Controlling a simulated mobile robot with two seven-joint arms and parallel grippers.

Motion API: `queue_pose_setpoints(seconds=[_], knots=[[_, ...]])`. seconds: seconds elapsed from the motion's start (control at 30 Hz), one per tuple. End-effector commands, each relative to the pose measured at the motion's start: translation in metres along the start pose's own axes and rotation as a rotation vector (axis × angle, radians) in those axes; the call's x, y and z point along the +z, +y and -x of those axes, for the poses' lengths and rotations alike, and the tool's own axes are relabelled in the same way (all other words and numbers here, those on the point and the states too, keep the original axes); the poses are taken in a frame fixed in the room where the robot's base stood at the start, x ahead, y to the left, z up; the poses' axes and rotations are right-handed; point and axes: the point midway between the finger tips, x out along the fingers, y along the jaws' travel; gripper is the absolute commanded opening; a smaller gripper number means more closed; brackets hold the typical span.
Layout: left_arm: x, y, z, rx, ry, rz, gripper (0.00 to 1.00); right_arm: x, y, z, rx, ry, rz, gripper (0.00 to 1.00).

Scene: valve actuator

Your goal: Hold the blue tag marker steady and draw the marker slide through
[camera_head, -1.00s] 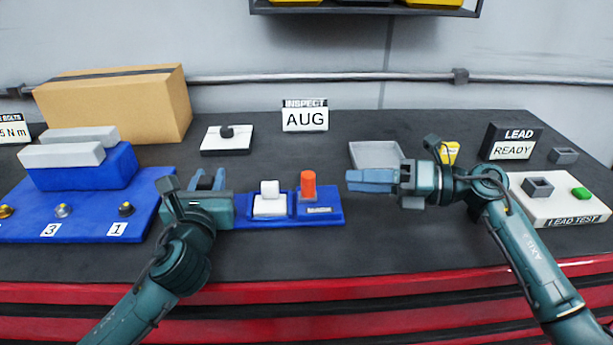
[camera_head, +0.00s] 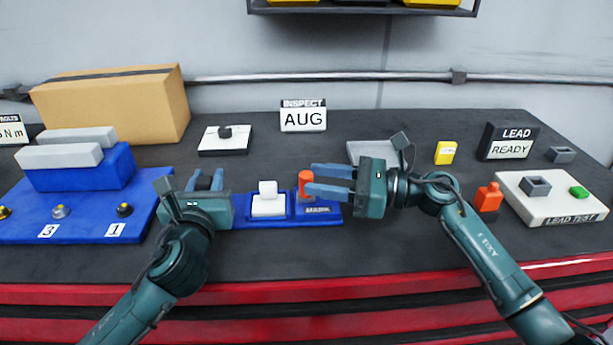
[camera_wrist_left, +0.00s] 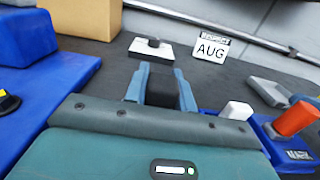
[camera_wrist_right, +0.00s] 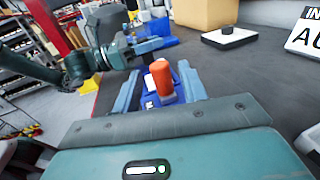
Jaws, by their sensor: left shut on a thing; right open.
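The blue tag marker (camera_head: 328,212) lies on the bench in front of the INSPECT AUG sign. It carries a white block (camera_head: 268,207) and, at its right end, an upright orange knob (camera_head: 306,180). My left gripper (camera_head: 204,181) is at the marker's left end, shut on a dark block (camera_wrist_left: 160,88) that shows between its fingers in the left wrist view. My right gripper (camera_head: 318,180) is open, its fingertips at the orange knob. In the right wrist view the knob (camera_wrist_right: 160,80) stands between the two fingers; I cannot tell whether they touch it.
A blue fixture (camera_head: 85,165) with numbered bolts is at left, before a cardboard box (camera_head: 110,108). A grey tray (camera_head: 366,150), a yellow block (camera_head: 445,152), an orange block (camera_head: 488,198) and the LEAD TEST plate (camera_head: 550,205) are at right. The bench front is clear.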

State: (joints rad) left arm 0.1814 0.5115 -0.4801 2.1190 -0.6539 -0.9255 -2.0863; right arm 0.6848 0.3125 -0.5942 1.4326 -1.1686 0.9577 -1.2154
Motion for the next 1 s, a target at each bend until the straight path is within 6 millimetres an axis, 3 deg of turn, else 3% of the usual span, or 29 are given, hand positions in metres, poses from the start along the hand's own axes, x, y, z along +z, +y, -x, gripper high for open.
queue_pose_setpoints(seconds=[0.2, 0.57, 1.0], knots=[[0.000, 0.000, 0.000, 0.000, 0.001, 0.000, 0.00, 0.001, 0.000, -0.027, 0.000, -0.001, -0.001, 0.42], [0.000, 0.000, 0.000, 0.000, 0.001, 0.000, 0.00, 0.000, 0.000, -0.032, -0.001, 0.000, -0.001, 0.42], [0.000, 0.000, 0.000, 0.000, 0.001, 0.000, 0.00, 0.000, 0.000, -0.032, -0.001, 0.000, -0.001, 0.06]])
